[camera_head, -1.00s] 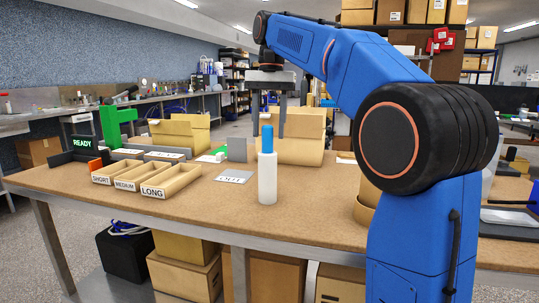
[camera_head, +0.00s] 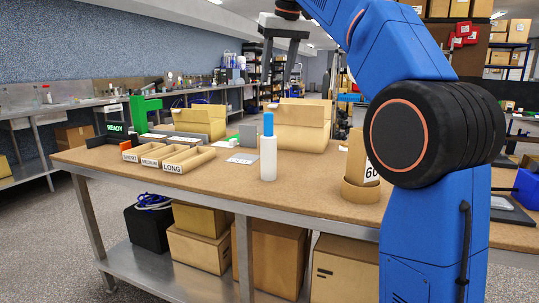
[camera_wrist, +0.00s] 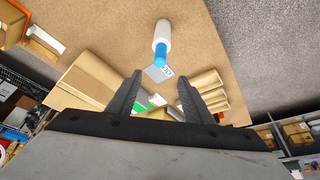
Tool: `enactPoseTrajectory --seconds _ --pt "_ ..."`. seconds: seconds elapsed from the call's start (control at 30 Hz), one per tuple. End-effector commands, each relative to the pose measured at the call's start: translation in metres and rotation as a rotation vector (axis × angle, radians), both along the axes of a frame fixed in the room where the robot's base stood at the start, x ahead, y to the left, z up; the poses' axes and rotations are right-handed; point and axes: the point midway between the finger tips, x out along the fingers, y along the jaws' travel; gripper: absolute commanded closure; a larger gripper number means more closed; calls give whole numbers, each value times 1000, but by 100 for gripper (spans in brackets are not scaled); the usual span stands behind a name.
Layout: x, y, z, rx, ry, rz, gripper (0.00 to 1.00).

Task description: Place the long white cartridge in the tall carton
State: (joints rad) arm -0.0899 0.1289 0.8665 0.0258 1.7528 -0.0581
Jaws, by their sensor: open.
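A tall white cylinder with a blue top (camera_head: 268,158), the only long white cartridge-like thing I see, stands upright on the brown bench. It also shows in the wrist view (camera_wrist: 163,33), beyond my fingertips. My gripper (camera_head: 278,90) is raised above the bench, open and empty, with its fingers pointing down. In the wrist view its two fingers (camera_wrist: 160,80) are apart with nothing between them. A large open carton (camera_head: 300,133) stands behind the cylinder, the taller of two cartons there. A lower open carton (camera_head: 201,119) is to its left. The carton interiors are hidden.
Three open bins labelled SHORT, MEDIUM and LONG (camera_head: 187,163) sit at left, near a green stand (camera_head: 139,112) and a READY display (camera_head: 115,127). A round brown holder (camera_head: 361,192) stands right, partly behind my arm.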

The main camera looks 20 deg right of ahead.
Motion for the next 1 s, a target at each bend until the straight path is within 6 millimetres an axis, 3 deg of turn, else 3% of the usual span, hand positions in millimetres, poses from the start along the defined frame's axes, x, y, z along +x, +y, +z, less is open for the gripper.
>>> enactPoseTrajectory --seconds 0.4,0.67,1.0 --pt "26 4 -64 0 3 -1 54" --pt "32 5 -79 0 2 -1 54" --pt "47 8 -117 0 3 -1 54"
